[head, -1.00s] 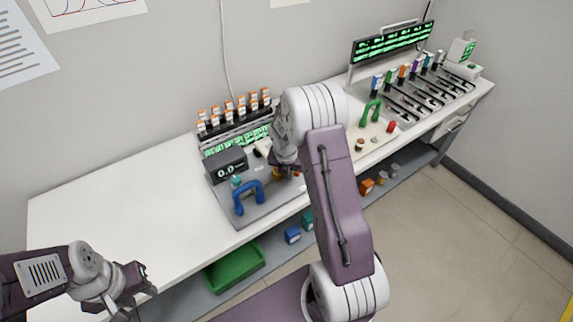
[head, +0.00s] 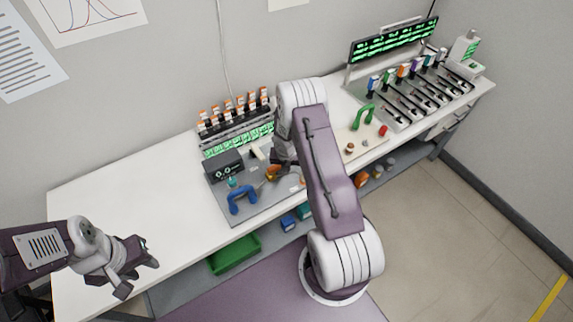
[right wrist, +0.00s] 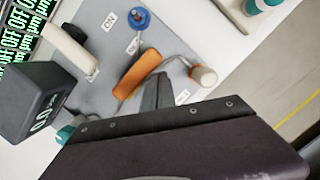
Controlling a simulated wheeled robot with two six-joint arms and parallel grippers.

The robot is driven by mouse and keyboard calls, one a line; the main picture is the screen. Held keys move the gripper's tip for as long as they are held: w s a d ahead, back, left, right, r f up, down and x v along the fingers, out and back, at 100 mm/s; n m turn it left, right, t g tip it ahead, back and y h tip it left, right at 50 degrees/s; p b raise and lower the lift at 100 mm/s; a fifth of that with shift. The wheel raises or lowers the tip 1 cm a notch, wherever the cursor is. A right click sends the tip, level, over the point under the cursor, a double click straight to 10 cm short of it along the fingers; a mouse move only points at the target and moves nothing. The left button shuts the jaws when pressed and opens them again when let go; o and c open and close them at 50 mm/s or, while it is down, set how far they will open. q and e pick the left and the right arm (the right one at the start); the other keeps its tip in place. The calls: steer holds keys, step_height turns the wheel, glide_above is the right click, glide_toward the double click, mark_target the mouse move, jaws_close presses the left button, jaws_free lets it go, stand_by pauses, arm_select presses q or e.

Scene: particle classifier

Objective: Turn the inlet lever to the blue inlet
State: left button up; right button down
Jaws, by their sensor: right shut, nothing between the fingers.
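In the right wrist view, an orange handle (right wrist: 138,72) lies on the grey panel, with a bent metal rod leading to a beige-capped end (right wrist: 203,76). A blue round knob (right wrist: 139,19) stands behind it, beside small printed labels. I cannot tell for certain which part is the inlet lever. The orange handle also shows in the head view (head: 272,173), beside my right gripper (head: 285,168). The right gripper's fingers (right wrist: 158,90) are shut and empty, close beside the orange handle; contact is unclear. My left gripper (head: 140,276) is open and empty near the table's front left.
A blue arched handle (head: 242,198) and a black display (head: 224,165) stand on the panel's left. Orange-capped bottles (head: 232,108) stand behind. A green arched handle (head: 363,116) and a slotted rack (head: 420,90) are to the right. The table's left (head: 130,195) is clear.

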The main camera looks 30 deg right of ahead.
steer(key=shift+w+d, duration=0.15)
steer(key=shift+w, duration=0.05)
steer(key=shift+w+p, duration=0.1)
steer(key=shift+p, duration=0.3)
steer(key=shift+w+r, duration=0.1)
